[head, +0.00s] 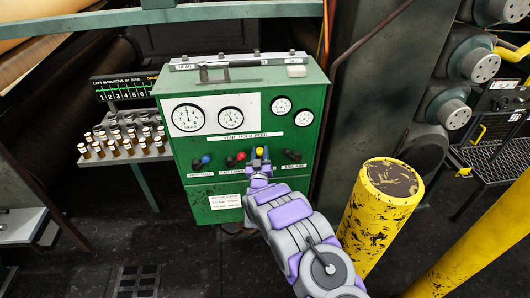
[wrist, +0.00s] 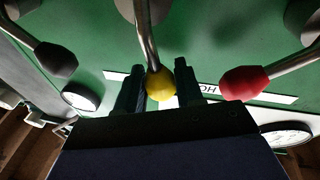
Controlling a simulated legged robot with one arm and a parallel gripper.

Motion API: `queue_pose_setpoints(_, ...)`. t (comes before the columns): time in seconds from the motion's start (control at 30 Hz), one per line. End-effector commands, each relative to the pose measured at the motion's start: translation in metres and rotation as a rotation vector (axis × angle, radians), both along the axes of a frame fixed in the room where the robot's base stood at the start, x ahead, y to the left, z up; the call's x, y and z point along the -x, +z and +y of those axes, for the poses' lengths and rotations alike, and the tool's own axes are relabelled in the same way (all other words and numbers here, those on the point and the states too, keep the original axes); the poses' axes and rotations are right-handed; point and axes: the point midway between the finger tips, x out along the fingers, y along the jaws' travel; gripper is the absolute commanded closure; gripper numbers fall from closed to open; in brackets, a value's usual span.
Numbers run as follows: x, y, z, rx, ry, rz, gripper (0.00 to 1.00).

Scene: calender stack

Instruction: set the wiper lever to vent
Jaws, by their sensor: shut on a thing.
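A green cabinet (head: 310,100) carries a row of levers with coloured ball knobs under a strip reading "VENT HOLD FEED" (head: 245,136). My gripper (head: 260,159) is at the lever with the yellow knob (head: 260,151). In the wrist view the yellow knob (wrist: 160,84) sits between my two dark fingers, and its metal stem (wrist: 147,40) runs up from it. My gripper is shut on this knob. My arm hides any label under this lever, so I cannot read whether it is the wiper lever.
Red (head: 241,156) and blue (head: 206,159) knobs stand left of the yellow one, a black knob (head: 296,157) right. In the wrist view red (wrist: 244,82) is close beside my right-hand finger. A yellow post (head: 375,225) stands right of my arm; a bottle rack (head: 125,150) is left.

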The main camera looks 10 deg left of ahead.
Motion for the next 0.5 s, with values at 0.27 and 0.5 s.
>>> queue_pose_setpoints(0.27,0.0043,-0.0142,0.0088,0.164,0.001,-0.026,1.0)
queue_pose_setpoints(0.5,0.0047,-0.0147,0.0103,0.229,-0.003,-0.046,1.0)
